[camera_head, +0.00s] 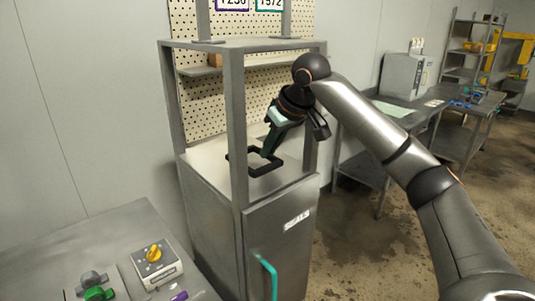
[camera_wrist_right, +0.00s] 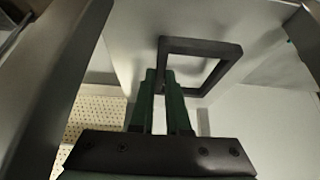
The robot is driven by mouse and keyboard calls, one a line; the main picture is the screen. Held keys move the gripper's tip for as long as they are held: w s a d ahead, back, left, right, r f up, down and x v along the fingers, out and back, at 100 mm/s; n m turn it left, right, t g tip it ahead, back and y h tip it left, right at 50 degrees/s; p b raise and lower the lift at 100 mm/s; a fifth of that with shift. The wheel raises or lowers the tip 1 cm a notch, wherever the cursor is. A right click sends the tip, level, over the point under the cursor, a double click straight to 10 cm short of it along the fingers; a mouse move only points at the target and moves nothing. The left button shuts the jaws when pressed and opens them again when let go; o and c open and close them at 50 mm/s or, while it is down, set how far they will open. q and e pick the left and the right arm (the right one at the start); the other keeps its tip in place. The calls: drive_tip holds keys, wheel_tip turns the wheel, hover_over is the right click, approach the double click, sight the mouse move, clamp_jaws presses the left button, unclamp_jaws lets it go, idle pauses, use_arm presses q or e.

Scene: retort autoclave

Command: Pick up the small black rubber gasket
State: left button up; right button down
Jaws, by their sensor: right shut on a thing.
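The small black rubber gasket (camera_head: 267,169) is a square ring just over the pale top of the grey cabinet, inside its open frame. In the right wrist view the gasket (camera_wrist_right: 205,47) sits at the fingertips, its opening facing the camera. My right gripper (camera_head: 268,153) reaches down into the frame from the right and is shut on one side of the gasket. In the wrist view the green fingers of my right gripper (camera_wrist_right: 160,80) meet its near left side. I cannot tell whether the gasket still touches the surface. My left gripper is out of view.
The cabinet (camera_head: 280,235) has upright posts (camera_head: 235,130) close around my right gripper, a shelf (camera_head: 240,65) above and a teal door handle (camera_head: 268,275). A bench (camera_head: 90,245) at lower left holds a yellow-knob box (camera_head: 157,262). Floor is open to the right.

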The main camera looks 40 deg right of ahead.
drive_tip(key=s+d+b, duration=0.1)
drive_tip(key=s+b, duration=0.3)
drive_tip(key=s, duration=1.3)
drive_tip(key=shift+s+d+b, duration=0.25)
drive_tip(key=shift+b, duration=0.1)
